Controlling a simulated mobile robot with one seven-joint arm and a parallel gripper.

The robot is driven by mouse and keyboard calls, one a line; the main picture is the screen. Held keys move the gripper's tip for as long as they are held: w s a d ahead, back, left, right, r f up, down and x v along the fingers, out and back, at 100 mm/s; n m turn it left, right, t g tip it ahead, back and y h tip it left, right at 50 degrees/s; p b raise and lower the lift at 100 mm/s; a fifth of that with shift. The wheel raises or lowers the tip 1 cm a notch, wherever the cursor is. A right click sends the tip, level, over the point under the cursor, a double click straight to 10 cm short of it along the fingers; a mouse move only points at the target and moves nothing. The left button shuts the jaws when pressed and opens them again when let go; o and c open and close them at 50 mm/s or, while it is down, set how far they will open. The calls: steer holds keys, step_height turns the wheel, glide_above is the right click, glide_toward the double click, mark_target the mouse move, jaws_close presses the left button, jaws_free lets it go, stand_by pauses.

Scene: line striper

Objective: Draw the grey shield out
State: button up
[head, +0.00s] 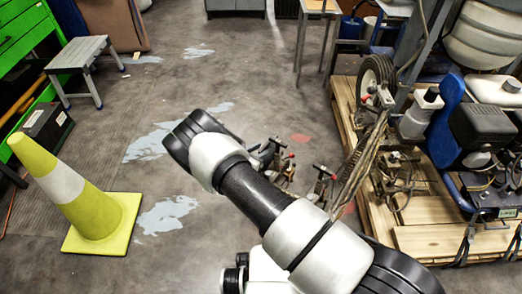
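The line striper (375,82) stands on a wooden pallet at the right, with a wheel, a blue seat-like part (447,120), hoses and metal brackets. I cannot pick out the grey shield with certainty among its parts. My white and black arm crosses the lower middle and covers part of the striper's front end. Small metal fittings with red tips (322,180) show just beyond the arm. My gripper does not show, so its state and its place relative to the shield are hidden.
A yellow-green cone (88,200) with a white band stands at the left. A grey step stool (80,60), a black box (47,130) and a green cabinet (22,32) are behind it. The wooden pallet (440,243) edges the right side.

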jaws_close()
steer(key=shift+r+p, duration=0.35)
steer(key=shift+r, duration=0.35)
step_height(320, 180, up, 10)
steer(key=p, duration=0.6)
steer(key=shift+f, duration=0.15)
stand_by(1.1)
